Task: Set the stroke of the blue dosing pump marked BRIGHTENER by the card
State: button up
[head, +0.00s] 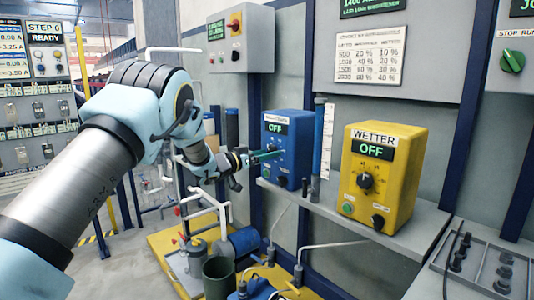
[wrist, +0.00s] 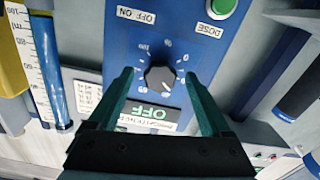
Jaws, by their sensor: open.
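The blue dosing pump (head: 288,140) stands on a grey shelf, left of the yellow pump, and its small display reads OFF. Its name label is too small to read surely in the head view. In the wrist view the blue pump (wrist: 190,60) appears upside down, with a dark stroke knob (wrist: 159,79) in a printed scale. My gripper (head: 262,156) is at the blue pump's front. In the wrist view my gripper (wrist: 167,90) is open, its two green fingers either side of the knob; contact cannot be told. The card (head: 369,55) on the wall lists percentages in rows.
A yellow pump (head: 384,175) marked WETTER, display OFF, stands on the shelf (head: 340,225) to the right. A clear graduated tube (head: 326,140) stands between the pumps. Below are pipes and a green bucket (head: 219,278). A control box (head: 240,40) hangs above.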

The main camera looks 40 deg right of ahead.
jog(key=shift+d, duration=0.25)
grip_shut()
dwell(0.6)
